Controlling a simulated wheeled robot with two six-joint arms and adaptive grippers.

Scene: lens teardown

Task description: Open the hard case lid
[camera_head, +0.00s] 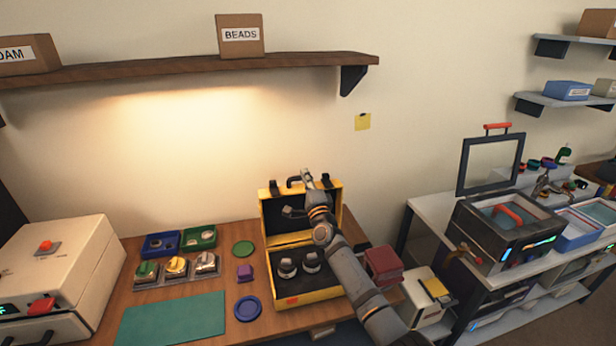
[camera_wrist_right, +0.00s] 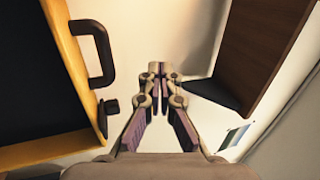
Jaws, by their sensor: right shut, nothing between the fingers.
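The yellow hard case (camera_head: 308,297) stands on the wooden bench with its lid (camera_head: 270,212) raised about upright at the back. Two dark round lens parts (camera_head: 287,268) sit in its black foam base. My right arm reaches across the case, and its gripper (camera_head: 307,176) is at the lid's top edge, beside the black handle (camera_head: 293,181). In the right wrist view the right gripper (camera_wrist_right: 157,68) is shut and empty, apart from the lid's yellow edge (camera_wrist_right: 85,85), the handle (camera_wrist_right: 108,55) and a black latch (camera_wrist_right: 108,107). My left gripper is not in view.
A wooden shelf (camera_head: 180,66) with a BEADS box (camera_head: 240,36) runs along the wall above. Left of the case are a purple block (camera_head: 245,273), a blue dish (camera_head: 248,309) and a teal mat (camera_head: 172,318). A dark red box (camera_head: 383,265) stands to its right.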

